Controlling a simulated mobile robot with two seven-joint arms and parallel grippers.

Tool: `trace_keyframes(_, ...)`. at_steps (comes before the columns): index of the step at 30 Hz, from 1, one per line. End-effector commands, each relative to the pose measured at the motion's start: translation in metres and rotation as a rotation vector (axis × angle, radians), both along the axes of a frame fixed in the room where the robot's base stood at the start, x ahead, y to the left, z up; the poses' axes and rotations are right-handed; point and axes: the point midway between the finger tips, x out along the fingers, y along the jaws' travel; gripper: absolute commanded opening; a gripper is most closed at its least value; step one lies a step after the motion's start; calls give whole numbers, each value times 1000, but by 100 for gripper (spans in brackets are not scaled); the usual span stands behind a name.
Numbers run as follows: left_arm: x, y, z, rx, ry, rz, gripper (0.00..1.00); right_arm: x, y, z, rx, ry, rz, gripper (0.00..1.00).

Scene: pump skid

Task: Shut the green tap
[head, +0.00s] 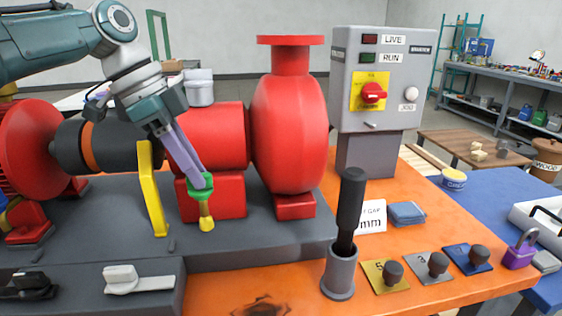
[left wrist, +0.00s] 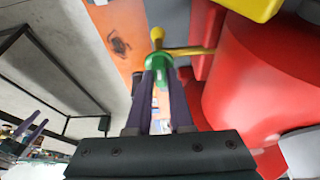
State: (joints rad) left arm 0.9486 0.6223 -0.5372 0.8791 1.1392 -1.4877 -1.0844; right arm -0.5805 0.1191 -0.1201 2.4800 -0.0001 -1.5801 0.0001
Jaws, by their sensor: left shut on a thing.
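The green tap (head: 201,188) stands at the front of the red pump block, above the grey skid. Its yellow body (head: 206,216) shows below the green part. My left gripper (head: 196,178) reaches down from the upper left, its purple fingers shut on the green handle. In the left wrist view the green handle (left wrist: 158,62) is at the ends of the fingers. A yellow pipe (left wrist: 190,50) runs sideways from it towards the red body. The fingers hide part of the handle, and I cannot tell its exact angle. My right gripper does not show.
A yellow guard (head: 152,190) rises just left of the tap. The red pump (head: 290,130) stands to the right, and a grey holder (head: 339,273) with a black-handled tool is nearer. A white lever (head: 138,281) sits on the skid's front. The orange base (head: 430,215) is partly clear.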

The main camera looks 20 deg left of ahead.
Motion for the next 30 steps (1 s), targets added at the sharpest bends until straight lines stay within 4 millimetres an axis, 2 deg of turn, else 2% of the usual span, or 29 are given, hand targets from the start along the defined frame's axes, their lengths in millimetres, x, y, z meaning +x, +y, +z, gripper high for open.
trace_keyframes(5,-1,0,-1,3,2,-2,0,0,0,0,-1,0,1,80)
trace_keyframes(6,-1,0,-1,3,2,-2,23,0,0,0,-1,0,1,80)
trace_keyframes(13,0,0,-1,1,1,-1,49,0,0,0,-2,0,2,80)
trace_keyframes(23,-1,2,4,0,-1,0,50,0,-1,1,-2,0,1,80)
trace_keyframes(26,-3,6,16,2,-3,0,50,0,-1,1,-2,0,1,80)
trace_keyframes(30,-9,16,43,3,-3,0,50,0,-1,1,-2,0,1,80)
